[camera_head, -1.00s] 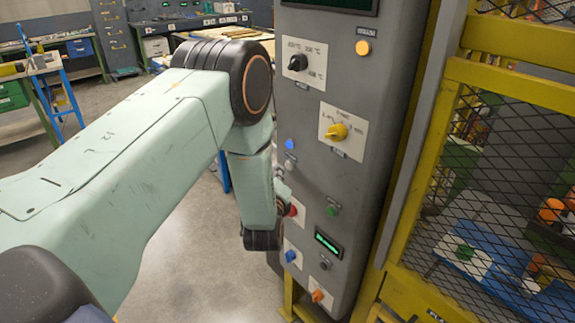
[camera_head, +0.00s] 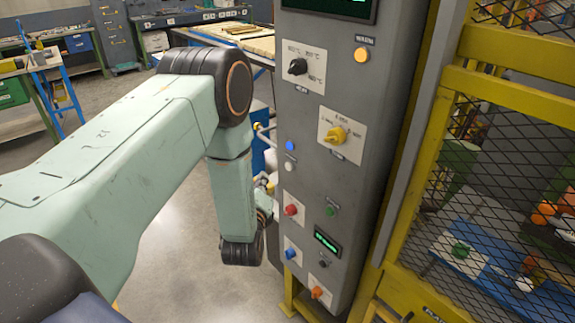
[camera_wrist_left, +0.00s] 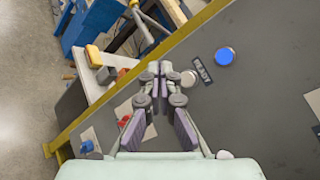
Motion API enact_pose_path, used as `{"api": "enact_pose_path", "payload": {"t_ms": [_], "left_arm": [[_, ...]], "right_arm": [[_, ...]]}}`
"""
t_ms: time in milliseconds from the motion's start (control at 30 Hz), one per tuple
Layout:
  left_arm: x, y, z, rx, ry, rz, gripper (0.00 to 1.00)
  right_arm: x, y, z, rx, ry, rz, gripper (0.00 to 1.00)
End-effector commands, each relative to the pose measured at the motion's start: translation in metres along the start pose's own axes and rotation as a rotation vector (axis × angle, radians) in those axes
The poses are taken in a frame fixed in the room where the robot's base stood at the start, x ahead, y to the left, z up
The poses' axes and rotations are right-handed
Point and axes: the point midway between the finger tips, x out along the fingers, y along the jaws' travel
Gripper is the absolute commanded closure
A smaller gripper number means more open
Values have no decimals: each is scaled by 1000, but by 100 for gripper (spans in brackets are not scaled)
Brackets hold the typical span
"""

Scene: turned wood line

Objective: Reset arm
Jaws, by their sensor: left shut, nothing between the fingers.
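My left arm reaches in from the left in the head view. My right gripper is in neither view.
The panel carries a black knob (camera_head: 298,65), a yellow knob (camera_head: 336,135), a red button (camera_head: 291,210) and an orange one (camera_head: 317,292). A yellow mesh fence (camera_head: 480,180) stands on the right. Open floor (camera_head: 185,265) lies below my arm; benches stand behind.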

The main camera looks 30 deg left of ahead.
Motion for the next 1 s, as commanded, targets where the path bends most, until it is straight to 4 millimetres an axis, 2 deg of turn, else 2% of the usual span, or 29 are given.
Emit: {"api": "enact_pose_path", "payload": {"t_ms": [733, 867, 1000], "left_arm": [[0, 0, -1, -24, 1, 1, 100], [0, 5, -6, -177, 21, 24, 100], [-8, 21, -23, -449, 83, 113, 100]], "right_arm": [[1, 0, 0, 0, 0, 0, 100], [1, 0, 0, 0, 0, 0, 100], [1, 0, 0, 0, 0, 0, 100]]}}
